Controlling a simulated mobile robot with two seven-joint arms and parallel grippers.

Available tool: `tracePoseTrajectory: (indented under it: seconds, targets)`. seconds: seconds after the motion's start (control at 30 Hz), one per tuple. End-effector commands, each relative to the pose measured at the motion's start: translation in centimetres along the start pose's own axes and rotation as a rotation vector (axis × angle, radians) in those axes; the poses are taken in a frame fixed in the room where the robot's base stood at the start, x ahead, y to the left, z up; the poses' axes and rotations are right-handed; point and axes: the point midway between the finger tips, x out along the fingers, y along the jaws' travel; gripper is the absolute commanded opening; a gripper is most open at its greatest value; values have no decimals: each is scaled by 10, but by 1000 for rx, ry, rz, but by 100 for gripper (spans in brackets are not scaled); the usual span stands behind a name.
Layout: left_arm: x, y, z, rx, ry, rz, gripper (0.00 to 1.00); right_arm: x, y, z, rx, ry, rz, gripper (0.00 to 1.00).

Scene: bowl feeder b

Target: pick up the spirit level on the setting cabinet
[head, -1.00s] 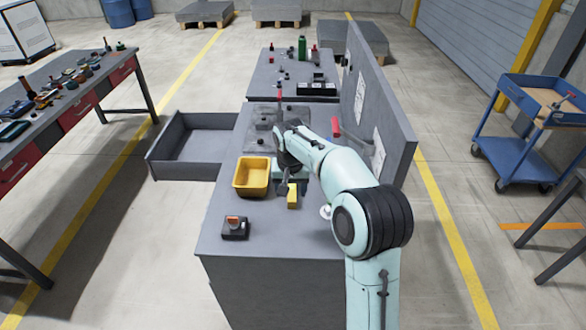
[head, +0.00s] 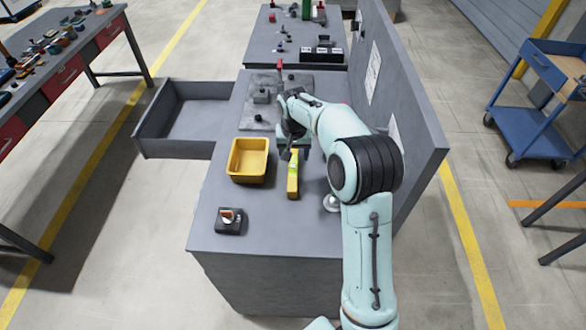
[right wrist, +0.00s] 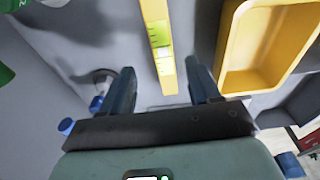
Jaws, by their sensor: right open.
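The spirit level (head: 293,178) is a yellow bar with a bright green vial. It lies on the grey top of the setting cabinet (head: 265,236), right of a yellow bin. My right gripper (head: 290,153) is open at the level's far end and partly hides it in the head view. In the right wrist view, the spirit level (right wrist: 158,38) runs lengthwise between the lines of the two open fingers (right wrist: 160,70). Neither finger visibly touches it. My left gripper is not in view.
The yellow bin (head: 248,160) stands close beside the level. An open drawer (head: 185,120) juts out left. A tall upright panel (head: 408,120) borders the right side. A grey plate (head: 262,112) with fixtures lies farther back.

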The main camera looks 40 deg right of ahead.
Motion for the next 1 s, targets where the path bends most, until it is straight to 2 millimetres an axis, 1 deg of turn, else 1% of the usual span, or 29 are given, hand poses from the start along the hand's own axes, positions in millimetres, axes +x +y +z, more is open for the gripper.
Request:
tracePoseTrajectory:
  seconds: [0.03,0.1,0.27,0.37,0.5,0.6,0.7,0.9,0.93,0.97,1.0]
  targets:
    - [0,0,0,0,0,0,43,10,1,0,1,-4,3,62]
    - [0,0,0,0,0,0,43,18,0,0,0,-2,1,62]
    - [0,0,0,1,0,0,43,28,0,0,0,0,0,62]
    - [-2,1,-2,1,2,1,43,38,-2,1,0,-1,1,62]
    - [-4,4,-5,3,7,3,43,59,-4,3,0,-1,1,62]
    - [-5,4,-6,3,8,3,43,71,-4,2,2,0,0,62]
    - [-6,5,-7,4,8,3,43,77,-4,3,2,0,-1,62]
    - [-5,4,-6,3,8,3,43,78,-4,3,1,0,-1,62]
    - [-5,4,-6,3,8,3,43,78,-4,3,1,0,-1,58]
    - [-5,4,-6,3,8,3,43,78,-4,3,1,0,-1,49]
    - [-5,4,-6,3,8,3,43,78,-4,3,1,1,-1,36]
